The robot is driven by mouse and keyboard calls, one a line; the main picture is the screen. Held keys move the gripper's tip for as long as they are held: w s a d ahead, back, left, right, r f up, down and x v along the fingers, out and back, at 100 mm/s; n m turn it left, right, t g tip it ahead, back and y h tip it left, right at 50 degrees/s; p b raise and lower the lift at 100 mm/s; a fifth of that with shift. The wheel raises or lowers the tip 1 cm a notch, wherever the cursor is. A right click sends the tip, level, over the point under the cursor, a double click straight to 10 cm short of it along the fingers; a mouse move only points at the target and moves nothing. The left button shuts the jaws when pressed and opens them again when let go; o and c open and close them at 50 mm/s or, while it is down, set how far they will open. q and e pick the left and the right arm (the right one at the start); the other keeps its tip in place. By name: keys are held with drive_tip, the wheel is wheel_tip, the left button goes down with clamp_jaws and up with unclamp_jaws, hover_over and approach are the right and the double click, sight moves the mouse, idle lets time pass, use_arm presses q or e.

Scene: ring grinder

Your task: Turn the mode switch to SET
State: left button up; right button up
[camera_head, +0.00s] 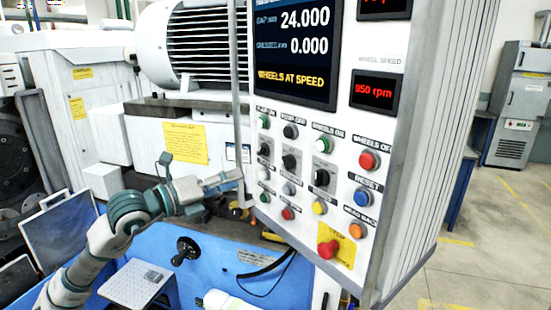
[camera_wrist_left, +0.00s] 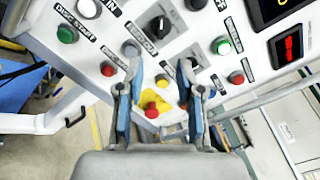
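Black rotary switches sit in a row on the white control panel: a left one (camera_head: 263,149), a middle one (camera_head: 289,161) and a right one (camera_head: 322,177). I cannot read which is the mode switch or its setting. In the left wrist view, a black knob (camera_wrist_left: 160,27) shows on a dark plate above the fingers, and another black knob (camera_wrist_left: 188,67) shows by the right fingertip. My left gripper (camera_head: 230,180) is at the panel's left edge in the head view. In the wrist view its fingers (camera_wrist_left: 159,66) are apart, with nothing held between them. My right gripper is out of view.
A red stop button (camera_head: 328,248) on a yellow plate is low on the panel. Coloured push buttons, including red (camera_head: 367,160) and blue (camera_head: 362,197), surround the switches. The display (camera_head: 297,50) reads "WHEELS AT SPEED". A handwheel (camera_head: 186,250) is below my arm. Open floor lies right.

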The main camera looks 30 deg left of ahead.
sight(283, 163)
use_arm(q)
drive_tip(key=shift+p+x, duration=3.5)
drive_tip(key=shift+x, duration=3.5)
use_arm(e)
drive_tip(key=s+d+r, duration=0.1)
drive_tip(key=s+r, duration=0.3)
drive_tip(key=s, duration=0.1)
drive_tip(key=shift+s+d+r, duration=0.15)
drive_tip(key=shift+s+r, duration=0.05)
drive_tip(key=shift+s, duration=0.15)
use_arm(q)
drive_tip(key=shift+d, duration=0.15)
drive_tip(key=shift+c, duration=0.2)
clamp_jaws()
